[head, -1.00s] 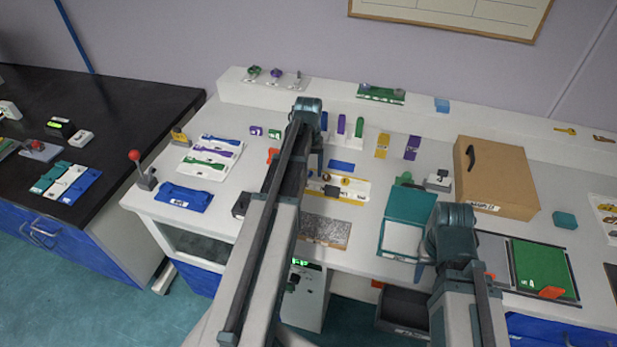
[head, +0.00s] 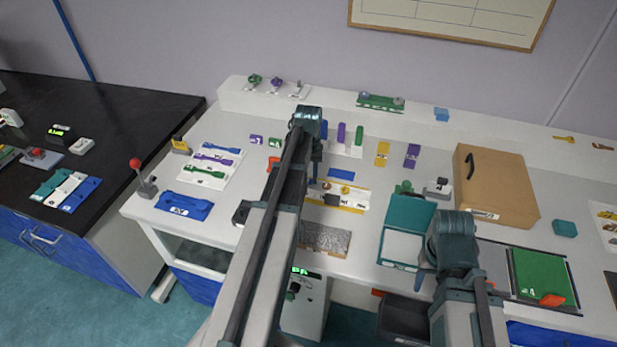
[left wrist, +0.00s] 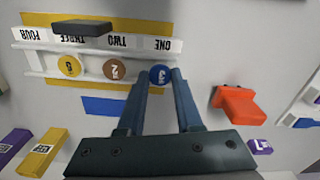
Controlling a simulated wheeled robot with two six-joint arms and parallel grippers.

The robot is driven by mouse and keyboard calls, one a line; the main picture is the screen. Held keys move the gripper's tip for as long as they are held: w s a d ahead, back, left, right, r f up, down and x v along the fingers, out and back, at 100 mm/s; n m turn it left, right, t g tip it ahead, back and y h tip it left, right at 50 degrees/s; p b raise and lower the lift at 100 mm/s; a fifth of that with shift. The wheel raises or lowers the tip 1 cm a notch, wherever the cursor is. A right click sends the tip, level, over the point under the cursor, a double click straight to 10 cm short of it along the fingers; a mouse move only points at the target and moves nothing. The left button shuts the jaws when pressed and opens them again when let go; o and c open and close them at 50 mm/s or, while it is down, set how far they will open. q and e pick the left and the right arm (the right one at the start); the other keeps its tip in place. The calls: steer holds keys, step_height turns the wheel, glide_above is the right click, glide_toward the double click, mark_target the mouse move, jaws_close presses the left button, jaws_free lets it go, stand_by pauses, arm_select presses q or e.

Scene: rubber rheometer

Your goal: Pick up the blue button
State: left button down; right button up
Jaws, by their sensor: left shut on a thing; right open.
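The blue button (left wrist: 160,75) is a small round disc with a gold mark, between the tips of my left gripper (left wrist: 159,80) in the left wrist view. The gripper is shut on it, at the end of a row by the label ONE. I cannot tell whether the button still touches its rack (left wrist: 35,58). A brown button (left wrist: 115,68) and a yellow button (left wrist: 69,66) sit beside it in the row. In the head view, my left gripper (head: 317,172) is over the rack's left part and hides the blue button. My right gripper (head: 424,280) is open, by the teal box.
A black block (left wrist: 82,28) lies on the rack. An orange-red piece (left wrist: 236,103) and a blue strip (left wrist: 110,107) lie close by. In the head view, the open teal box (head: 408,213) and a brown case (head: 495,185) stand to the right.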

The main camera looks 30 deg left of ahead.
arm_select(q)
steer(key=shift+r+p, duration=1.25)
steer(key=shift+r, duration=0.15)
arm_select(e)
steer(key=shift+r, duration=1.35)
arm_select(q)
steer(key=shift+r+p, duration=0.45)
arm_select(e)
steer(key=shift+r, duration=0.45)
arm_select(q)
steer(key=s+d, duration=0.3)
steer(key=s, duration=0.1)
steer(key=s+d, duration=0.2)
steer(key=s, duration=0.3)
steer(key=s+d+r+p, duration=0.1)
steer(key=s+d, duration=0.2)
steer(key=s, duration=0.1)
steer(key=shift+s+d, duration=0.25)
steer(key=shift+d, duration=0.1)
arm_select(e)
steer(key=shift+r, duration=0.5)
